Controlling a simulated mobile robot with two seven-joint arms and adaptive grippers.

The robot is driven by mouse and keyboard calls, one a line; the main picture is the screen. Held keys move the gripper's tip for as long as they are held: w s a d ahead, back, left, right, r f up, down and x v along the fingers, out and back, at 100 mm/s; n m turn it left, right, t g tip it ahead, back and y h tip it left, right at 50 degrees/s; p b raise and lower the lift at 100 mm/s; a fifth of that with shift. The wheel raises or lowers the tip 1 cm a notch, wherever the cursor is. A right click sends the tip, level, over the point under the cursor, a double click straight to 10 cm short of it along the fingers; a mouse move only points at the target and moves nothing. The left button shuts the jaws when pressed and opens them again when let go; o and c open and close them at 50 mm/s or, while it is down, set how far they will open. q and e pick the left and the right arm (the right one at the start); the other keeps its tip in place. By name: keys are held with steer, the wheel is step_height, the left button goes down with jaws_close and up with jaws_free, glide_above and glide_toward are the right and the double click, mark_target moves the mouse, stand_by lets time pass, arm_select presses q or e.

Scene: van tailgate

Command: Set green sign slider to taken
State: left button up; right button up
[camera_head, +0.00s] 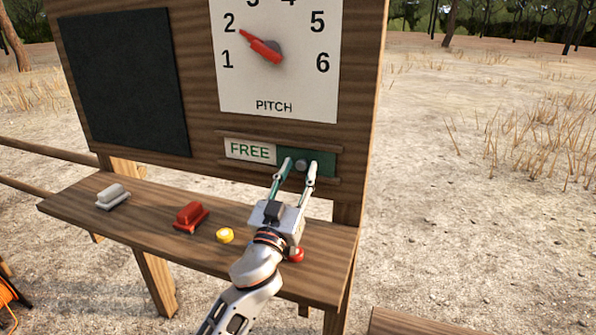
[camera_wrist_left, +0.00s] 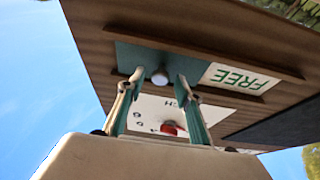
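The green sign slider (camera_head: 323,162) sits in a wooden track below the pitch dial, at the track's right end. A white panel reading FREE (camera_head: 250,151) shows to its left. A round grey knob (camera_head: 301,165) stands out from the slider; it also shows in the left wrist view (camera_wrist_left: 160,76). My left gripper (camera_head: 300,170) is open, with one fingertip on each side of the knob. In the left wrist view (camera_wrist_left: 160,82) a gap shows between each fingertip and the knob. The word TAKEN is not visible. My right gripper is not in view.
A shelf (camera_head: 320,240) below the board holds a grey block (camera_head: 113,197), a red block (camera_head: 190,217), a yellow disc (camera_head: 225,236) and a red round thing (camera_head: 296,255) beside my left wrist. The dial's red pointer (camera_head: 262,47) is above. Open ground lies to the right.

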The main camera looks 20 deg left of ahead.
arm_select(q)
jaws_close()
steer(key=shift+a, duration=0.55)
steer(key=a+p, duration=0.4)
steer(key=a, duration=1.1)
steer(key=shift+w+a, duration=0.15)
steer(key=shift+w, duration=0.1)
